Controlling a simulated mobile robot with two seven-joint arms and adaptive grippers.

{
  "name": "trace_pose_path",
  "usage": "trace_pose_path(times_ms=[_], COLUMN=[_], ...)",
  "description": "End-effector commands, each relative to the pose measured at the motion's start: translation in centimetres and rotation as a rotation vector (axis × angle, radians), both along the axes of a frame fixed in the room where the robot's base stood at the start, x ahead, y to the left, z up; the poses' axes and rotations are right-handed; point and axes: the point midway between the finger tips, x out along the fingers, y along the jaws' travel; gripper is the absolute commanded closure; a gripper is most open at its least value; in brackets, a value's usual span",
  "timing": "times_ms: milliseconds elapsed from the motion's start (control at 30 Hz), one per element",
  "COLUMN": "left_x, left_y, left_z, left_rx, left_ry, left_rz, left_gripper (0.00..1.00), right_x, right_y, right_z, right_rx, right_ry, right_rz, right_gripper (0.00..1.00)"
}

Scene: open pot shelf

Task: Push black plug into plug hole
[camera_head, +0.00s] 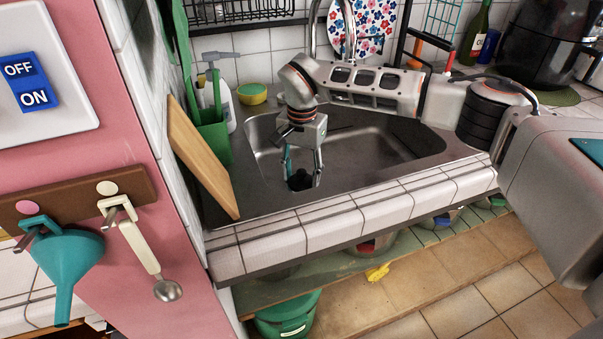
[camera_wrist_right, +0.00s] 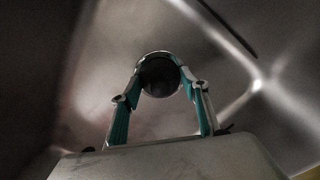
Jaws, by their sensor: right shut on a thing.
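The black plug (camera_head: 299,180) is low in the metal sink (camera_head: 375,145), near the front left of the basin. In the right wrist view it is a dark round shape (camera_wrist_right: 159,77) with a paler ring around it. My right gripper (camera_head: 301,178) reaches down into the basin from above. Its two teal-padded fingers (camera_wrist_right: 160,88) are closed on the plug from both sides. The plug hole is not clearly visible apart from the plug, and I cannot tell how deep the plug sits. My left gripper is not in view.
A tiled counter edge (camera_head: 345,222) runs along the sink's front. A wooden board (camera_head: 203,160) leans left of the basin, near a green container (camera_head: 215,140) and a yellow-green sponge bowl (camera_head: 252,94). The faucet (camera_head: 349,35) rises behind my right arm. The basin's right part is empty.

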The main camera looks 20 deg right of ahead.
Motion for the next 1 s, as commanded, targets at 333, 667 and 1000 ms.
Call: trace_pose_path(times_ms=[333,667,1000], left_x=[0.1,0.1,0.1], left_y=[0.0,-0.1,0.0], left_z=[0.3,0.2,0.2], left_rx=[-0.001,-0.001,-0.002], left_ry=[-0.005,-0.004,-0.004], left_rz=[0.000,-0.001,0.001], left_gripper=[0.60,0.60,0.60], right_x=[0.0,0.0,0.1], right_y=[0.0,0.0,0.0], right_z=[-0.2,0.1,5.9], right_rx=[0.000,-0.001,-0.001], right_ry=[0.000,-0.001,-0.004], right_rz=[0.000,0.000,0.000], right_gripper=[0.36,0.36,0.36])
